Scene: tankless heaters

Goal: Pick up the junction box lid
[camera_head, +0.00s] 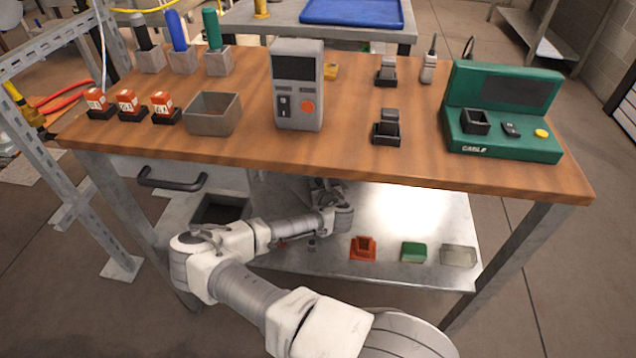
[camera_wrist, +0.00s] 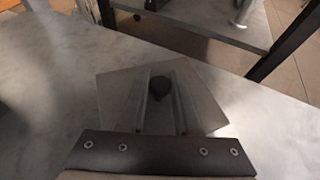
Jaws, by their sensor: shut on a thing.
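The junction box lid (camera_wrist: 205,98) is a flat grey square plate with a small dark knob (camera_wrist: 160,83) in its middle. In the wrist view it lies under my gripper (camera_wrist: 159,92), turned a little relative to the jaws. The two fingers stand on either side of the knob and are shut on it. Whether the lid touches the grey surface beneath it, I cannot tell. In the head view my arm reaches under the wooden tabletop, and I cannot make out the fingertips or the lid there.
The lower metal shelf (camera_head: 430,215) carries an orange box (camera_head: 363,248), a green box (camera_head: 413,252) and a grey box (camera_head: 458,256) at its front right. The wooden tabletop (camera_head: 350,165) hangs above my arm. A drawer handle (camera_head: 172,184) is at the left. A table leg (camera_wrist: 285,40) shows in the wrist view.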

